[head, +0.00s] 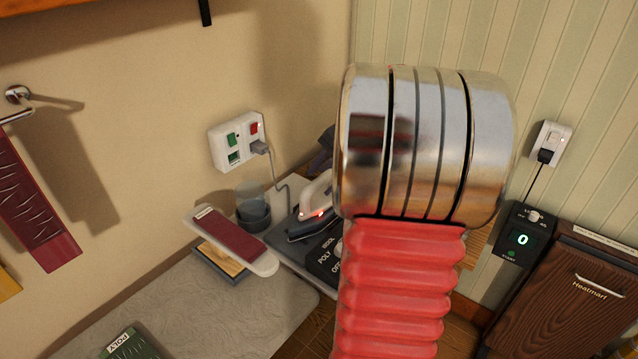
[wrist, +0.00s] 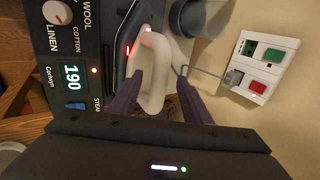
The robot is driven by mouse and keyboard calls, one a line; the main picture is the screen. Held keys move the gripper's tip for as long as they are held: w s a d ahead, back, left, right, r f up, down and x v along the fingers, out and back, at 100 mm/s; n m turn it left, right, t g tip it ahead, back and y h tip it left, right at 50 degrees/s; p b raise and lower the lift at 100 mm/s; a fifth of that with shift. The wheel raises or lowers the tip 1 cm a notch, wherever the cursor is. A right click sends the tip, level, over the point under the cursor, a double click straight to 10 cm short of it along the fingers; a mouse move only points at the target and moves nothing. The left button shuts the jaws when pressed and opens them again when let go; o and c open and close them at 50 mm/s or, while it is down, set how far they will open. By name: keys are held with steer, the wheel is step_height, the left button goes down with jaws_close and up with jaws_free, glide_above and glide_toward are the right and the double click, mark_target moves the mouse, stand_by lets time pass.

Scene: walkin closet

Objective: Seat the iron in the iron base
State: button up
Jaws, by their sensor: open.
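The iron (head: 318,194) has a pale handle, a dark sole and a lit red light. In the wrist view the iron's white handle (wrist: 153,92) lies between the two dark fingers of my gripper (wrist: 160,72), which is open. I cannot tell whether either finger touches the handle. The iron base (head: 324,258) has a dark control panel, which also shows in the wrist view (wrist: 88,48) with a dial and a display reading 190. The iron is at the base, beside its panel; whether it is fully seated is not clear. My arm hides part of both.
A wall socket (head: 237,141) has a grey plug and cord running down behind the iron. A dark cup (head: 253,213) stands left of the iron. A maroon-topped sleeve board (head: 231,238) stands in front, on a pale board (head: 215,311). A brown Heatmart cabinet (head: 577,300) is at right.

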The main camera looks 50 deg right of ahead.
steer(key=v, duration=1)
steer(key=shift+s+r, duration=0.1)
steer(key=shift+s, duration=0.05)
stand_by(0.8)
